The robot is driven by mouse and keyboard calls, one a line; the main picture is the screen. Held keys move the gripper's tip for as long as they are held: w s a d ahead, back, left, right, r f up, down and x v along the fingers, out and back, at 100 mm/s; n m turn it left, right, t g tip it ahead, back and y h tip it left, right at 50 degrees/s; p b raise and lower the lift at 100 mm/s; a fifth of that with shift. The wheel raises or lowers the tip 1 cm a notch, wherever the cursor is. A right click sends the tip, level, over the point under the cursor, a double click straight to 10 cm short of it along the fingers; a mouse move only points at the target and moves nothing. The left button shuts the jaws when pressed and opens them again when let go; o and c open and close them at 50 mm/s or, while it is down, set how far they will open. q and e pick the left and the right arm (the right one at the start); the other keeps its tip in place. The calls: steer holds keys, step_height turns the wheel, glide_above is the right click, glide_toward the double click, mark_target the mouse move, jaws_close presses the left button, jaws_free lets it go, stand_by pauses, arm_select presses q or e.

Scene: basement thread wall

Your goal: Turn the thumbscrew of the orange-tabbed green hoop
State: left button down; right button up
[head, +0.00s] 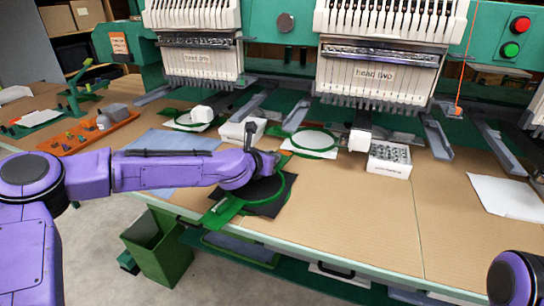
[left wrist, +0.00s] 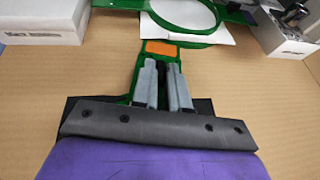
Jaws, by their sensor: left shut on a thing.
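My right gripper is out of view.
A hoop with black fabric (head: 270,207) lies under my left wrist. A white box (head: 232,131) stands left of the orange-tabbed hoop, and a box of bobbins (head: 388,168) stands right. Embroidery heads (head: 375,75) hang behind.

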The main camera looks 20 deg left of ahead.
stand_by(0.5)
arm_select(q)
steer(key=c, duration=1.2)
jaws_free()
steer(key=shift+o, duration=0.2)
steer(key=v, duration=1)
steer(key=shift+s+a+r, duration=0.15)
steer(key=shift+s, duration=0.1)
